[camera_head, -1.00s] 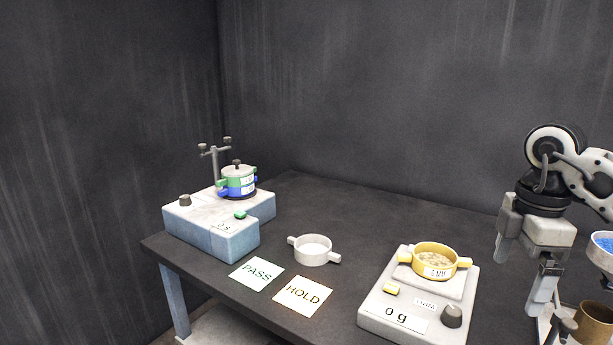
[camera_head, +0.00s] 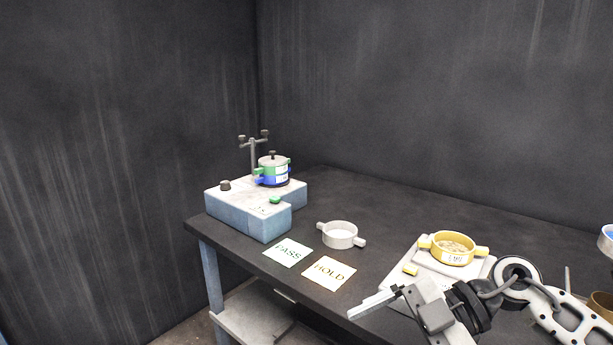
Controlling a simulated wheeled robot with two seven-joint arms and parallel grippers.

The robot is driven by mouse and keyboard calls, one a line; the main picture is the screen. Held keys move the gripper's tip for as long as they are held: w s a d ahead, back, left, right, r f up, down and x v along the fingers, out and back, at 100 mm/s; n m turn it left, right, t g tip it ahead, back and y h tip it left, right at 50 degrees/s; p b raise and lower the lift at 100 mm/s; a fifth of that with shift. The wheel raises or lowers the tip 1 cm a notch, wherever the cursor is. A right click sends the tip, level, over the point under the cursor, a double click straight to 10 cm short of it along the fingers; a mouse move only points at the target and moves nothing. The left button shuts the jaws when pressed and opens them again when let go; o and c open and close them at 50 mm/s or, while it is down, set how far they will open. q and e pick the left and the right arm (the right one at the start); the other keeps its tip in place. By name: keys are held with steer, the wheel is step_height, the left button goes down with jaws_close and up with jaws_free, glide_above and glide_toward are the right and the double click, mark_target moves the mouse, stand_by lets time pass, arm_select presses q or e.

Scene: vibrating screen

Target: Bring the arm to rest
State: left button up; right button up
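My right arm comes in from the lower right, and its gripper (camera_head: 374,302) points left over the front edge of the table. It is apart from the scale and the HOLD card, and nothing shows in it. Its fingers are seen edge-on, so I cannot tell whether they are open or shut. My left gripper is not in view.
A yellow sieve (camera_head: 436,257) with grains sits on a scale (camera_head: 397,283), partly hidden by my arm. A white pan (camera_head: 340,243), PASS card (camera_head: 287,252) and HOLD card (camera_head: 329,273) lie left of it. A shaker (camera_head: 247,222) bears a green-and-blue sieve stack (camera_head: 271,175).

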steer(key=a+r+m+t+y, duration=0.2)
steer(key=a+m+t+y, duration=0.1)
steer(key=a+t+y, duration=0.3)
steer(key=w+d+f+m+t+h, duration=0.1)
steer(key=d+f+m+t+h, duration=0.5)
steer(key=f+m+t+h, duration=0.55)
steer(key=s+d+f+m+g+h, duration=0.2)
steer(key=s+f+m+g, duration=0.1)
steer(key=s+f, duration=0.3)
steer(key=s+d+f+m+g+h, duration=0.1)
steer(key=s+f+m+g+h, duration=0.1)
steer(key=s+f, duration=0.4)
step_height(320, 180, down, 3)
steer(key=shift+s+d+f+m+g, duration=0.25)
steer(key=shift+d+m+g, duration=0.2)
steer(key=shift+m, duration=0.3)
